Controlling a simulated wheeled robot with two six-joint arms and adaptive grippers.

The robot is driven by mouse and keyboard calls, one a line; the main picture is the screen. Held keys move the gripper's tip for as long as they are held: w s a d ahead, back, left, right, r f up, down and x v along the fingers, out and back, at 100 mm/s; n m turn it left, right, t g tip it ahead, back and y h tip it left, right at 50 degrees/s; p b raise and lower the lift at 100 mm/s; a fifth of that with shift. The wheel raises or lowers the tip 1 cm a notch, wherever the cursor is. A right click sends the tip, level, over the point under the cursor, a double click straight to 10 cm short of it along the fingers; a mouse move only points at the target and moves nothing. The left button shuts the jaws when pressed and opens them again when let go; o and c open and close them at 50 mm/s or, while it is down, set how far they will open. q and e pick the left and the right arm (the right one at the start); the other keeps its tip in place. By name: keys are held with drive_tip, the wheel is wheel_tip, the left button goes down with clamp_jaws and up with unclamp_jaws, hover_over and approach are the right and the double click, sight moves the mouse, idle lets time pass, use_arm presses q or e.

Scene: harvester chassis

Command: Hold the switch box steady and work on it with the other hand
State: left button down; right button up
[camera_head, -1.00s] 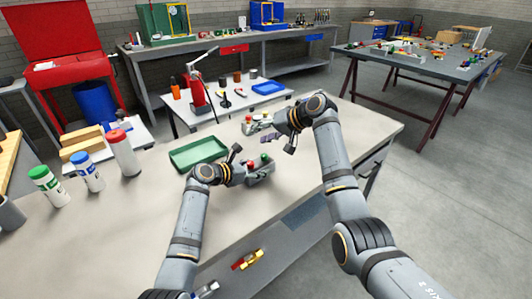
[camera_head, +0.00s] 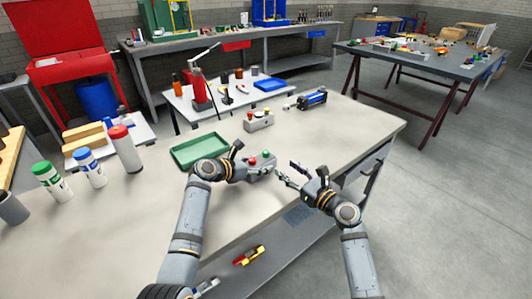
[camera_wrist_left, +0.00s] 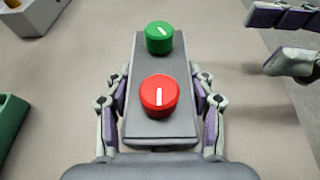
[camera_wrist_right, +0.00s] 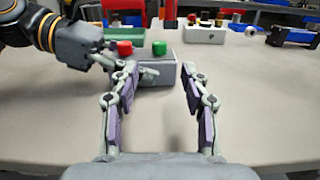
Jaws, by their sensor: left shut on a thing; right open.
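The switch box (camera_head: 262,167) is a grey box with a red knob and a green knob on top, standing on the pale table. In the left wrist view its top (camera_wrist_left: 150,62) shows the red knob (camera_wrist_left: 160,95) near me and the green knob (camera_wrist_left: 160,38) farther off, each with a white mark. My left gripper (camera_head: 245,168) is shut on the box, a finger on each long side. My right gripper (camera_head: 285,172) is open and empty, just right of the box; in the right wrist view its fingers (camera_wrist_right: 160,80) point toward the box (camera_wrist_right: 158,75).
A second box with knobs (camera_head: 258,121) and a blue-and-black device (camera_head: 311,99) stand farther back. A green tray (camera_head: 200,150) lies to the left. Several bottles (camera_head: 88,170) stand at the far left. The table right of the box is mostly clear.

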sight(268, 154)
drive_tip(key=x, duration=1.1)
drive_tip(key=shift+w+a, duration=0.2)
drive_tip(key=shift+w, duration=0.1)
clamp_jaws()
